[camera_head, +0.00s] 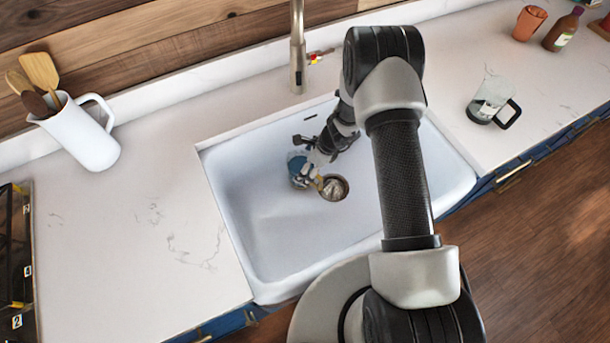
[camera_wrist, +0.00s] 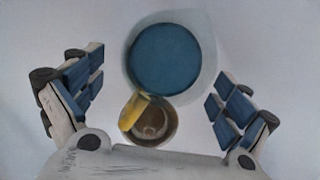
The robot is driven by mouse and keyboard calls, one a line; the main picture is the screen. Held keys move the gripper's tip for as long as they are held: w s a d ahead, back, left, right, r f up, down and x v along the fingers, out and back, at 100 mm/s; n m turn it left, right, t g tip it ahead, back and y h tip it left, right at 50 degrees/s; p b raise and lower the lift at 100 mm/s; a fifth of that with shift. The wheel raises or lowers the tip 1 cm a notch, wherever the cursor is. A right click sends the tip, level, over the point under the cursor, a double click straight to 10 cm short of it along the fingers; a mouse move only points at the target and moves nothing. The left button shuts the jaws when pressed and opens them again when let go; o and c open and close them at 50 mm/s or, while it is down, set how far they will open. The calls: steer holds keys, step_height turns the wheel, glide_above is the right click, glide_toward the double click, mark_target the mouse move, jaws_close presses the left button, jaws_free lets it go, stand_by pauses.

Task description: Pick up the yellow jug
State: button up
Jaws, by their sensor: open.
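A round vessel with a pale rim, a blue inside and a yellow handle-like part stands in the sink; I take it for the jug (camera_wrist: 165,60). In the head view the jug (camera_head: 298,168) is partly hidden by my gripper (camera_head: 313,160), with a bit of yellow towards the drain. In the wrist view my gripper (camera_wrist: 160,98) is open, one finger on each side of the picture, with the jug ahead between them and clear gaps on both sides. No contact shows. The yellow part overlaps the drain (camera_wrist: 152,125).
The white sink (camera_head: 265,235) has raised walls around my gripper. A tap (camera_head: 298,50) stands behind it. On the left is a white pitcher (camera_head: 85,138) with wooden utensils; on the right are a glass jug (camera_head: 490,100), a terracotta cup (camera_head: 528,22) and a brown bottle (camera_head: 563,30).

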mark_target(301, 167)
steer(key=x, duration=0.3)
steer(key=b+x, duration=0.1)
steer(key=shift+w+a+f, duration=0.2)
steer(key=shift+w+f, duration=0.05)
steer(key=shift+w, duration=0.1)
steer(key=c, duration=1.6)
steer(key=shift+r, duration=0.1)
steer(key=shift+c, duration=0.5)
steer(key=shift+r, duration=0.2)
